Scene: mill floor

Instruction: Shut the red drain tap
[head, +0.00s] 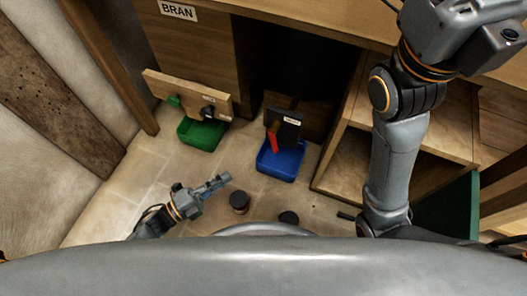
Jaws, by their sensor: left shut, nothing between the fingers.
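The red drain tap (273,138) shows as a red lever below and left of a dark labelled block (289,122). The lever slants steeply down, above a blue tray (281,164) on the floor. My left gripper (226,178) is shut and empty, low over the floor, left of the blue tray and apart from the tap. My right arm (398,150) rises on the right to a wrist at the top right corner. The fingers of my right gripper do not show.
A green tap (174,101) and a dark fitting (208,112) sit on a wooden board (185,93) above a green tray (203,136). A wooden shelf unit (345,140) stands right of the blue tray. Tiled floor between my left gripper and the trays is clear.

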